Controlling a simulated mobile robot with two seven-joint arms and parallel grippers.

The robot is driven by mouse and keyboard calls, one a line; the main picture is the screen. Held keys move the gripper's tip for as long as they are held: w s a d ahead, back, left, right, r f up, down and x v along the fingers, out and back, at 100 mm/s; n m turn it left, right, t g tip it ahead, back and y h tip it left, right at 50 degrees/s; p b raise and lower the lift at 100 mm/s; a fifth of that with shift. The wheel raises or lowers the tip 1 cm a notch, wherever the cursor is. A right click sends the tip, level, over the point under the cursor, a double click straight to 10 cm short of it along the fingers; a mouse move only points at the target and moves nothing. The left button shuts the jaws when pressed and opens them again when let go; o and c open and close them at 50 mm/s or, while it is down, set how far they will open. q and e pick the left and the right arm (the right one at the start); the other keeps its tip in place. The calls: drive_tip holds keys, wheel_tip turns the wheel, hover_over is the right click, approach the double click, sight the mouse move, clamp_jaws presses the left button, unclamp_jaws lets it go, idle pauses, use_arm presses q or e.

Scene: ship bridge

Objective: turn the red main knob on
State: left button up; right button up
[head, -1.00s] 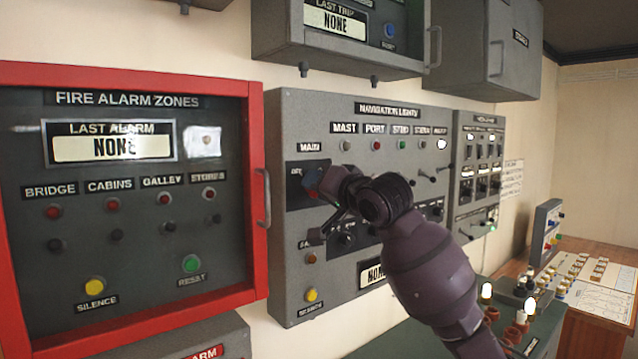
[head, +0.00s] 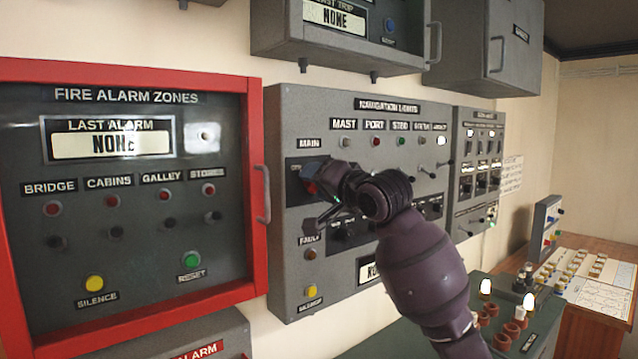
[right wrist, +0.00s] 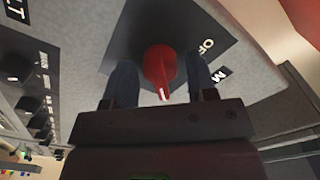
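The red main knob (right wrist: 160,68) sits on a dark square plate (right wrist: 178,38) on the grey navigation lights panel (head: 290,260). In the right wrist view its white mark points down the picture, toward the gripper body, and part of an "OFF" label shows beside it. My right gripper (right wrist: 161,84) is open, one dark blue finger on each side of the knob, with gaps visible. In the head view my right gripper (head: 318,186) is at the plate under the "MAIN" label and hides most of the knob. My left gripper is not in view.
A red-framed fire alarm box (head: 255,120) with a protruding handle (head: 263,193) is just left of the panel. Grey boxes (head: 480,50) jut from the wall above. Small switches and lamps lie right of the plate. A console (head: 400,338) stands below.

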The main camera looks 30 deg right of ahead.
drive_tip(key=shift+o, duration=0.5)
drive_tip(key=shift+s, duration=0.25)
use_arm(q)
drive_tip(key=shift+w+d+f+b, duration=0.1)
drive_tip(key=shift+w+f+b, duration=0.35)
drive_tip(key=shift+b, duration=0.65)
use_arm(e)
drive_tip(key=s, duration=1)
drive_tip(key=shift+s+d, duration=0.15)
drive_tip(key=shift+d, duration=0.3)
